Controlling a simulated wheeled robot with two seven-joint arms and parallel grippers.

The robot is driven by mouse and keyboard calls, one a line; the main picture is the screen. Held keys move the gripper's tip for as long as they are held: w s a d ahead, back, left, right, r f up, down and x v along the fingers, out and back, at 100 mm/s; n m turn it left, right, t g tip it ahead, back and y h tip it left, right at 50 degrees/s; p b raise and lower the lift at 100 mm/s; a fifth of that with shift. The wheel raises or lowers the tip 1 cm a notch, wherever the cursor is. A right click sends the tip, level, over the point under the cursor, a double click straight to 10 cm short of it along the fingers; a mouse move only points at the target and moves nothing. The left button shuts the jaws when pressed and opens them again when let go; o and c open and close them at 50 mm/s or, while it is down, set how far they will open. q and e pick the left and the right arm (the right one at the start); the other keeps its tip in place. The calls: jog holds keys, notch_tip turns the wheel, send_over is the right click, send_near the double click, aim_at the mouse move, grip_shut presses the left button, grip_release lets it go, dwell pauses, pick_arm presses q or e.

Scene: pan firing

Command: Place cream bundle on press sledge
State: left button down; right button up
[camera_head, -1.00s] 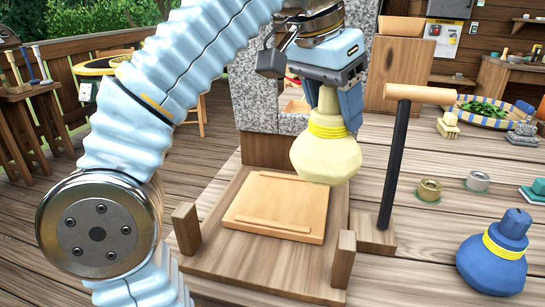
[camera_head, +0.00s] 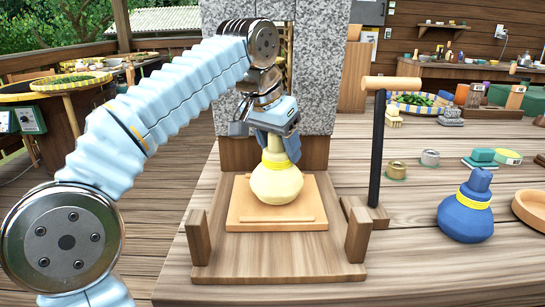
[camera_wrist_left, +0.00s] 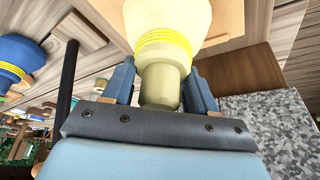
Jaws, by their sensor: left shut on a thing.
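The cream bundle (camera_head: 276,183) is a round cloth bag with a yellow band at its neck. My left gripper (camera_head: 279,150) is shut on its neck from above and holds it upright over the press sledge (camera_head: 245,216), a light wooden board on the press base. Whether the bundle touches the board I cannot tell. In the left wrist view, the blue fingers (camera_wrist_left: 162,85) lie on both sides of the cream neck (camera_wrist_left: 160,82). My right gripper is not in view.
A wooden base (camera_head: 280,258) with two front posts carries the sledge, before a speckled stone block (camera_head: 315,60). A black upright with a wooden crossbar (camera_head: 377,150) stands right of it. A blue bundle (camera_head: 466,212) stands further right, with small tins behind.

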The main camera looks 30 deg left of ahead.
aim_at(264, 175)
pick_arm(q)
jog(key=shift+w+a+f, duration=0.15)
jog(key=shift+w+f, duration=0.1)
jog(key=shift+f, duration=0.1)
jog(key=shift+s+r, duration=0.15)
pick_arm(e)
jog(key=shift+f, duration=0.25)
pick_arm(q)
jog(key=shift+c, duration=1.6)
grip_release()
jog(key=shift+r, duration=0.2)
jog(key=p+v, duration=0.3)
jog(key=v, duration=0.4)
jog(key=shift+r, duration=0.35)
jog(key=shift+v, duration=2)
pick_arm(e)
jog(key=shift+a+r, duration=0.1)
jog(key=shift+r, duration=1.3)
